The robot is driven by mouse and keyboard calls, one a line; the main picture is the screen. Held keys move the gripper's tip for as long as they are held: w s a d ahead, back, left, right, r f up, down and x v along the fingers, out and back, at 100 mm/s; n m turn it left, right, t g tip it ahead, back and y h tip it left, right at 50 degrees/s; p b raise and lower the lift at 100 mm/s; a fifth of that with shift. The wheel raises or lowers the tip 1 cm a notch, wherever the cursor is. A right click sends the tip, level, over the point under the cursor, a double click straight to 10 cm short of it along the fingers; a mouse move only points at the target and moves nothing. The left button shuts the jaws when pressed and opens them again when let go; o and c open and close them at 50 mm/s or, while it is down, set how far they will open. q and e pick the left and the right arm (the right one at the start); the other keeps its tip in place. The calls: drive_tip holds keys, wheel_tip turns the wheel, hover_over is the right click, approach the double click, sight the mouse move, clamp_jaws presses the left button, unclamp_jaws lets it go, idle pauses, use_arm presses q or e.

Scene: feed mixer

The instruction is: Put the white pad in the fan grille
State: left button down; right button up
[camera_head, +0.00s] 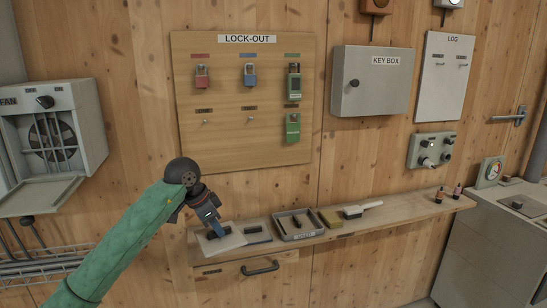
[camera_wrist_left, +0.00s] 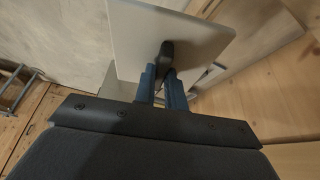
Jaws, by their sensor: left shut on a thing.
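The white pad (camera_head: 232,239) is a flat pale plate with a dark knob handle, at the left end of the wall shelf in the head view. In the left wrist view the white pad (camera_wrist_left: 190,38) shows beyond my fingertips. My left gripper (camera_head: 216,226) is shut on its dark knob; the blue fingers (camera_wrist_left: 163,82) sit on either side of it. I cannot tell whether the pad touches the shelf. The fan grille (camera_head: 52,140), with upright bars, is in the pale fan box at the far left. The box's front flap (camera_head: 40,197) hangs open.
A lock-out board (camera_head: 230,140) hangs above. A wire rack (camera_head: 40,264) is below the fan. The wall between fan and board is bare.

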use_arm(q)
drive_tip(key=s+a+f, duration=0.2)
drive_tip(key=s+f, duration=0.2)
drive_tip(key=f, duration=0.4)
drive_tip(key=s+a+f+n, duration=0.1)
drive_tip(key=s+a+f, duration=0.1)
drive_tip(key=s+f, duration=0.3)
wheel_tip(320, 180, down, 3)
drive_tip(key=shift+s+a+f+t, duration=0.1)
drive_tip(key=shift+s+a+t, duration=0.15)
drive_tip(key=shift+a+t, duration=0.05)
